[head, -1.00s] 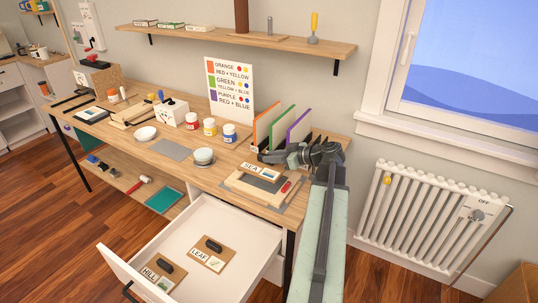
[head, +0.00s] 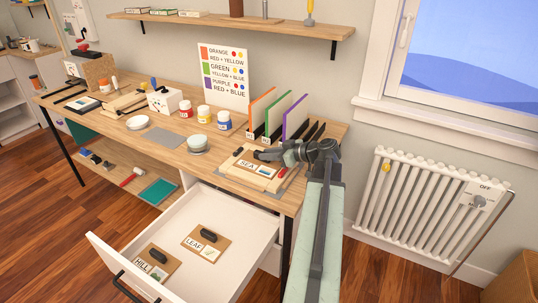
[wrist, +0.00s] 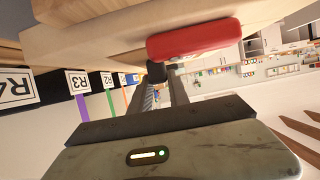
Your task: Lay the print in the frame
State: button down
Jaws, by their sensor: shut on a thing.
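A brown block labelled SEA (head: 245,164) is at the wooden frame (head: 262,182) on the desk's right end. It appears to lie over the frame's middle; I cannot tell whether it touches down. My gripper (head: 266,155) reaches in from the right and is shut on the block's black handle. In the wrist view, my gripper (wrist: 160,88) has the black handle (wrist: 156,72) between its fingers. A red piece (wrist: 193,38) lies close by on pale wood; it also shows on the frame's right side in the head view (head: 283,174). The frame's inside is mostly hidden.
The open drawer (head: 225,268) holds blocks labelled HILL (head: 158,262) and LEAF (head: 207,240). A rack with coloured upright panels (head: 296,115) stands just behind the frame.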

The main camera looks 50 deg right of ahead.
jog(key=c, duration=1.2)
grip_release()
jog(key=shift+o, duration=0.2)
jog(key=shift+s, duration=0.1)
jog(key=p+v, duration=0.3)
jog(key=v, duration=0.4)
jog(key=shift+r, duration=0.2)
jog(key=shift+s+d, duration=0.1)
jog(key=shift+s, duration=0.15)
